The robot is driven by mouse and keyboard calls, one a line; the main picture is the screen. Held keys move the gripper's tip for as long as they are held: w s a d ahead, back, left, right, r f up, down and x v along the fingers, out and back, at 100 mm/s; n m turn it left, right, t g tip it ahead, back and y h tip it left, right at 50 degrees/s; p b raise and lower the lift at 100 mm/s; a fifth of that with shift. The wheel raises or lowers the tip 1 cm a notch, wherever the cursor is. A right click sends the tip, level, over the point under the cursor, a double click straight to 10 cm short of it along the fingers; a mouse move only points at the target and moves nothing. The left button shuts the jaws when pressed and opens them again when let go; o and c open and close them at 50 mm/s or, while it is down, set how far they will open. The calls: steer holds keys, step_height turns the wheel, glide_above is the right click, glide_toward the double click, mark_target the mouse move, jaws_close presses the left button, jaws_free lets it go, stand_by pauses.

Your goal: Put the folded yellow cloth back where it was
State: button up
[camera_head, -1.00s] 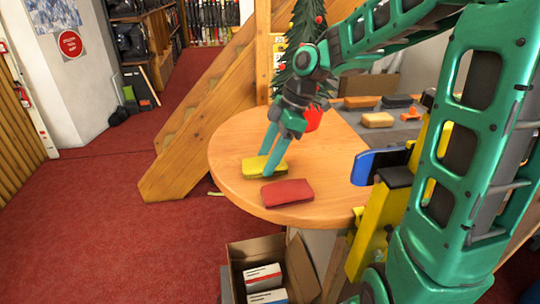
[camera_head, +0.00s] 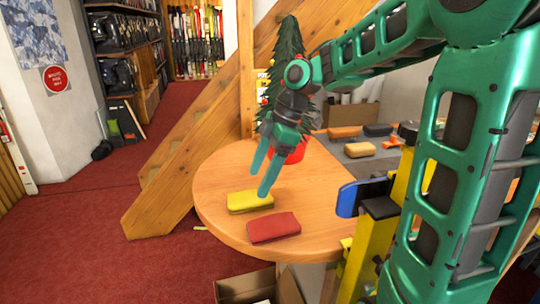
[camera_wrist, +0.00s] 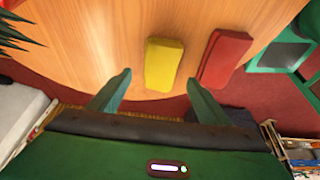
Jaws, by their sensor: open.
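The folded yellow cloth (camera_head: 250,202) lies flat on the round wooden table near its left front edge; it also shows in the wrist view (camera_wrist: 163,65). A folded red cloth (camera_head: 273,227) lies beside it, a small gap apart, and shows to its right in the wrist view (camera_wrist: 224,58). My gripper (camera_head: 258,183) is open and empty, with its fingers pointing down just above the yellow cloth. In the wrist view the cloth appears beyond and between the fingertips (camera_wrist: 160,77), apart from them.
A grey surface behind the table holds an orange block (camera_head: 344,132), a dark block (camera_head: 378,130) and a tan block (camera_head: 359,149). A red pot (camera_head: 296,151) with a small tree stands behind my gripper. An open cardboard box (camera_head: 245,286) sits below the front edge.

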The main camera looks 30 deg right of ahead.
steer(key=v, duration=0.7)
stand_by(0.3)
